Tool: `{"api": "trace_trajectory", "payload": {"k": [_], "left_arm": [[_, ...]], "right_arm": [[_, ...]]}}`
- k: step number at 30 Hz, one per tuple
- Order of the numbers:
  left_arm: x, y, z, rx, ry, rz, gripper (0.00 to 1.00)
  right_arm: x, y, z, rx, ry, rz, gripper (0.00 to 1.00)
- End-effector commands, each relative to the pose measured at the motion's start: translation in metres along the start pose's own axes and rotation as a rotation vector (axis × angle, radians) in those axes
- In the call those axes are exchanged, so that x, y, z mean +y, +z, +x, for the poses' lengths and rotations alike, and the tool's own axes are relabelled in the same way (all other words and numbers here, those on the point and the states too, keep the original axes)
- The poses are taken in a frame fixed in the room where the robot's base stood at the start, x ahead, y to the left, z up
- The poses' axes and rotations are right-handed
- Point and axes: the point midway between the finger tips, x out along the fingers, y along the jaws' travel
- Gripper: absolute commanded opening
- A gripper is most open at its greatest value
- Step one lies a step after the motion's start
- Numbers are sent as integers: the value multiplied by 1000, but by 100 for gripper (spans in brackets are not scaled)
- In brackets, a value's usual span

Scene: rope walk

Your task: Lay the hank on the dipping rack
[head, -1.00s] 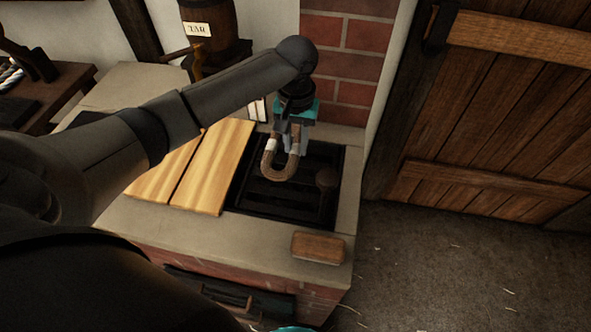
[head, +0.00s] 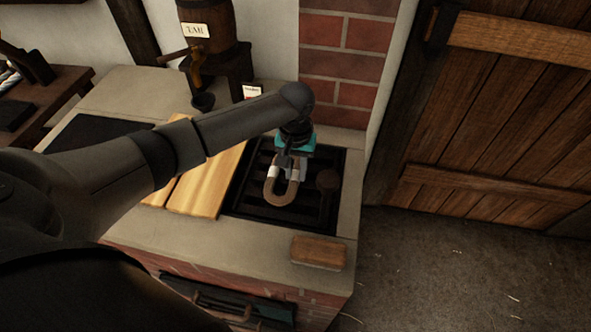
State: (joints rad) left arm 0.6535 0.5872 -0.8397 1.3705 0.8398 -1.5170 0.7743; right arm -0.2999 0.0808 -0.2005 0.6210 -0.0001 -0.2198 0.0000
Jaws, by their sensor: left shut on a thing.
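The hank (head: 284,198) is a brown loop of rope with a pale band near its upper end. It hangs in a U shape from my left gripper (head: 291,161), which is shut on its upper part. The dark, slatted dipping rack (head: 248,199) is set into the stone top, and the hank is over its middle. I cannot tell whether the loop's lower end touches the slats. My right gripper is not in view.
Pale wooden boards (head: 207,188) lie left of the rack. A wooden block (head: 318,252) lies on the front ledge. A tar barrel (head: 210,25) stands behind, and a plank door (head: 490,120) is at the right.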

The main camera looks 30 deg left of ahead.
Motion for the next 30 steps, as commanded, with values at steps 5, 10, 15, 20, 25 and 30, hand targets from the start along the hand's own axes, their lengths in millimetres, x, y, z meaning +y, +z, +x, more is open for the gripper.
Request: {"api": "trace_trajectory", "payload": {"k": [5,10,15,20,25,30], "left_arm": [[0,0,2,-1,0,0,43],[0,0,1,-1,0,0,59],[0,0,1,-1,0,0,59],[0,0,-7,2,1,0,59],[0,-1,-39,4,1,0,59],[0,-1,-77,2,2,1,59]], "right_arm": [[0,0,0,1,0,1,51],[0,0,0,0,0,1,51],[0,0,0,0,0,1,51],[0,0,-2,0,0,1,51],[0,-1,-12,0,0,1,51],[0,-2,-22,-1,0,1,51]]}}
